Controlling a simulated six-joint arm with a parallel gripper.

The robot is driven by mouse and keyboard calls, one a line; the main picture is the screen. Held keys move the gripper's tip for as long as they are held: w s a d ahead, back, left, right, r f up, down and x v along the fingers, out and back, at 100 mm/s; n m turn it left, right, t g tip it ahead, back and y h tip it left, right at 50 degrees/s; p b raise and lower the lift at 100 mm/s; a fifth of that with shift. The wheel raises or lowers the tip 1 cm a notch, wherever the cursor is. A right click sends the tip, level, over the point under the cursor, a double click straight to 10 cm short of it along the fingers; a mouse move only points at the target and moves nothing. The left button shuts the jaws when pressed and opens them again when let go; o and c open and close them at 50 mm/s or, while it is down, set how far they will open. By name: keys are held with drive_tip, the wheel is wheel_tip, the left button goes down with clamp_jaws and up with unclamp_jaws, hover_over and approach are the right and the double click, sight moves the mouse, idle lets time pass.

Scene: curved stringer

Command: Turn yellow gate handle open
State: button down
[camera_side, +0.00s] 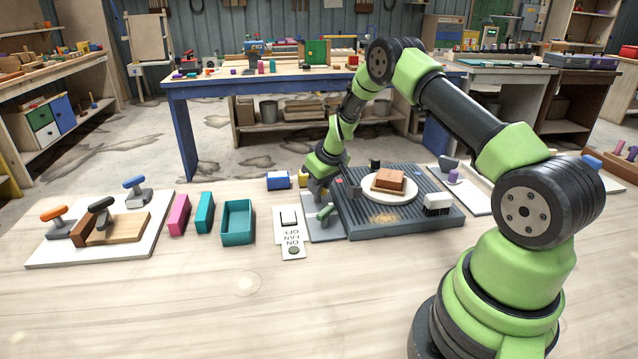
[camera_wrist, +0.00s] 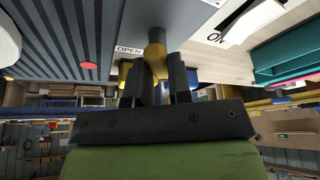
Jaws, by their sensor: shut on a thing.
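The yellow gate handle (camera_wrist: 157,66) stands between my gripper's two dark fingers in the wrist view, with a dark round end beyond it. My gripper (camera_wrist: 159,84) is shut on this handle. An OPEN label (camera_wrist: 128,51) lies just left of the handle in the wrist view. In the side view my gripper (camera_side: 318,190) is low over the grey plate (camera_side: 322,231), at the left edge of the ribbed tray. The handle's grip is mostly hidden there by my wrist, so I cannot tell its turn angle from that side.
The dark ribbed tray (camera_side: 405,232) holds a white plate (camera_side: 390,197) with a brown block (camera_side: 389,181) and a brush (camera_side: 437,204). A fan switch panel (camera_side: 289,240) and teal box (camera_side: 237,222) lie left. The front table is clear.

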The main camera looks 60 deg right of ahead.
drive_tip(key=m+h, duration=0.1)
drive_tip(key=m, duration=0.3)
drive_tip(key=shift+a+m+g+h, duration=0.1)
drive_tip(key=shift+m+g+h, duration=0.3)
drive_tip(key=m+g+h, duration=0.1)
drive_tip(key=m, duration=0.2)
drive_tip(key=shift+w, duration=0.1)
drive_tip(key=m+g, duration=0.1)
drive_tip(key=m, duration=0.3)
drive_tip(key=shift+h, duration=0.4)
drive_tip(key=shift+m+g, duration=0.9)
drive_tip(key=shift+m, duration=1)
drive_tip(key=c, duration=1)
unclamp_jaws()
drive_tip(key=shift+c, duration=0.2)
drive_tip(key=shift+r, duration=0.1)
drive_tip(key=v, duration=0.9)
drive_tip(key=shift+a+r, duration=0.25)
drive_tip(key=shift+r, duration=0.1)
drive_tip(key=shift+w, duration=0.1)
